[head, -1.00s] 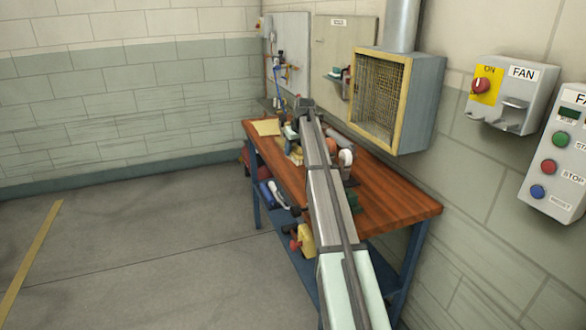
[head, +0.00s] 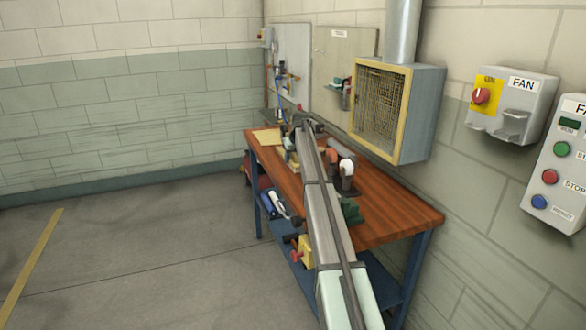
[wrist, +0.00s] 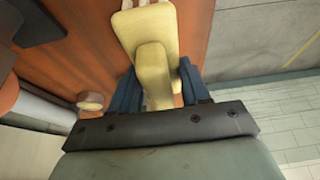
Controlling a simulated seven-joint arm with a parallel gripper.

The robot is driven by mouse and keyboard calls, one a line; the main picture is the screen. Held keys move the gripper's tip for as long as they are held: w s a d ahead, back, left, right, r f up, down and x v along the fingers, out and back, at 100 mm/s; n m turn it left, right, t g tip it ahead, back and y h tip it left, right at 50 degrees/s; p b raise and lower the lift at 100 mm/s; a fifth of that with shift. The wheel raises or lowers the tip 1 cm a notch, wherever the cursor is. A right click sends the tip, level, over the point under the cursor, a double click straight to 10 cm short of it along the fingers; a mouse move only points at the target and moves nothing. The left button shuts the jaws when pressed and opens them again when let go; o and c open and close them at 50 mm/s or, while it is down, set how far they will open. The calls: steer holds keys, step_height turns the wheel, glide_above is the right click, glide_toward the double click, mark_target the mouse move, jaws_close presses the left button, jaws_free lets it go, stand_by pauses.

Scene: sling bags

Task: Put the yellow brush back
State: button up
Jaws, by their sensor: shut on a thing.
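The yellow brush (wrist: 146,35) shows in the wrist view as a pale yellow block with a narrower grip and pale tips at the top edge. My gripper (wrist: 158,80) has blue fingers on both sides of the grip and is shut on it. The brush appears to be over the brown wooden bench top (wrist: 80,50), near its edge; I cannot tell its height. In the head view my arm hides most of the gripper at the far end of the bench.
The workbench (head: 395,212) stands along the wall, with an orange and white pipe piece (head: 346,168) and a green object (head: 351,210) right of my arm. A yellow sheet (head: 266,136) lies at the far left. A caged fan box (head: 380,110) juts above. The floor at left is clear.

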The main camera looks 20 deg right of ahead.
mark_target(295, 155)
steer(key=shift+f, duration=2.2)
steer(key=shift+f, duration=0.1)
steer(key=o, duration=1)
steer(key=v, duration=1.2)
